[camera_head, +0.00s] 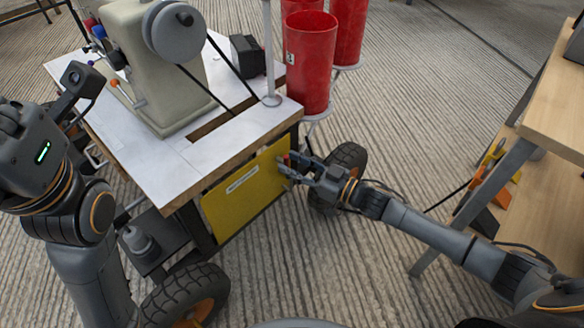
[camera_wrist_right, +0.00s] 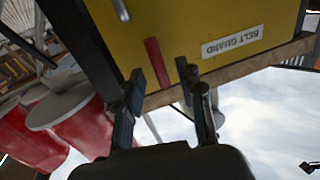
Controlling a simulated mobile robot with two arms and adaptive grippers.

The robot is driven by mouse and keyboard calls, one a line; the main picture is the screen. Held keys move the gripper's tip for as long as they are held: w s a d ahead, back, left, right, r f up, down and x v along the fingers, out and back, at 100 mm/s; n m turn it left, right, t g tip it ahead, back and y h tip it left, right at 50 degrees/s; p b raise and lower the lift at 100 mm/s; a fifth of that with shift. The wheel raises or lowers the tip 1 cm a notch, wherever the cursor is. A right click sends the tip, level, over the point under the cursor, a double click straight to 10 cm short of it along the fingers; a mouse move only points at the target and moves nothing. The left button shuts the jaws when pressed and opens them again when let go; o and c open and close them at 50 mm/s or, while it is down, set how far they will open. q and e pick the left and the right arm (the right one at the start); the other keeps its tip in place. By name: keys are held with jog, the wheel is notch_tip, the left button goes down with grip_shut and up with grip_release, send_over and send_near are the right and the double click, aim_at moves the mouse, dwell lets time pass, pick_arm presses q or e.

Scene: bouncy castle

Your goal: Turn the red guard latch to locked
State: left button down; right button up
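The red guard latch (camera_wrist_right: 157,63) is a short bar on the yellow belt guard panel (camera_wrist_right: 100,20), slightly tilted from upright in the right wrist view. In the head view only a bit of red (camera_head: 287,158) shows at the panel's right edge, mostly hidden by my right gripper (camera_head: 288,171). In the wrist view my right gripper (camera_wrist_right: 163,88) has its fingers apart, one on each side of the latch's line. Contact with the latch cannot be told. My left gripper (camera_head: 75,80) is at the far left, away from the panel; its opening is unclear.
The panel is on the side of a wheeled cart (camera_head: 180,165) carrying a beige machine (camera_head: 165,75). Red buckets (camera_head: 310,60) stand behind the cart's right corner. A wooden bench (camera_head: 555,105) is at the right. Open floor lies in front.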

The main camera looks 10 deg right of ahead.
jog(key=shift+w+a, duration=0.25)
grip_shut()
jog(key=shift+r, duration=0.1)
